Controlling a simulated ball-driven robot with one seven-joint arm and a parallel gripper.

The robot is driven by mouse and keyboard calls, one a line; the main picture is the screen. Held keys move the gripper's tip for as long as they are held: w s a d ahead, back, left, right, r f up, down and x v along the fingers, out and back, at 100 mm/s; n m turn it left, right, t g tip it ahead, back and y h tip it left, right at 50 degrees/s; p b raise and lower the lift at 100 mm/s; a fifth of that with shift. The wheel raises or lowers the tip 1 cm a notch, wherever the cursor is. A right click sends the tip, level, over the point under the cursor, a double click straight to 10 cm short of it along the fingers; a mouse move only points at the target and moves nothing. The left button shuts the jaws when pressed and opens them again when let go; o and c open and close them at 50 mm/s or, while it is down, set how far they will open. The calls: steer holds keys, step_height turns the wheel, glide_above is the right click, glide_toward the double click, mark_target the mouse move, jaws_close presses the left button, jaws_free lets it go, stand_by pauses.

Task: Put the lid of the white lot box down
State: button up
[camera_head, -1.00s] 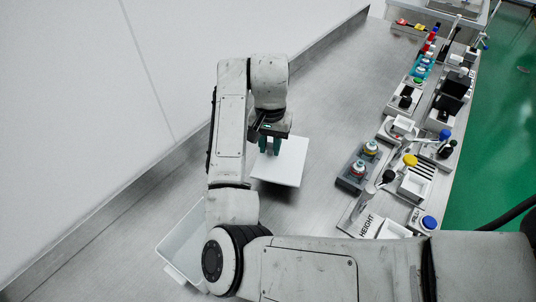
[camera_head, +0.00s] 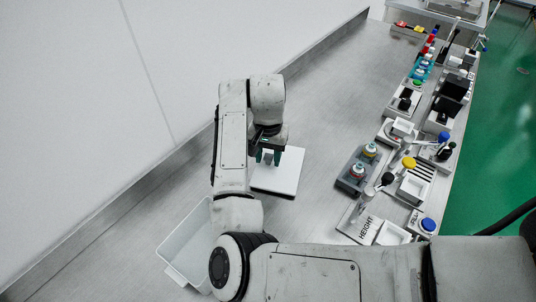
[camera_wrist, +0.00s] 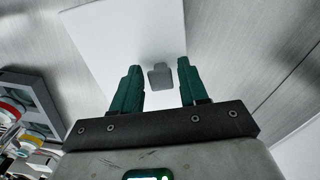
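The lid is a flat white square plate (camera_head: 283,175) on the steel bench, and its near edge shows a dark line under it. A small grey knob (camera_wrist: 160,76) stands on the lid. My gripper (camera_head: 268,157) is over the left upper part of the lid. In the wrist view its two green fingers (camera_wrist: 158,85) stand apart on either side of the knob, with a gap visible on both sides. Whether the white lot box is under the lid cannot be seen.
An open white tray (camera_head: 172,270) lies at the lower left, partly behind my arm. Trays with bottles and a rack (camera_head: 357,172) line the right side of the bench. Bare bench (camera_head: 325,110) lies between the lid and these.

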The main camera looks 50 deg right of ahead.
steer(key=shift+o, duration=0.6)
steer(key=shift+r, duration=0.1)
step_height(320, 180, up, 12)
steer(key=shift+p, duration=0.45)
stand_by(0.3)
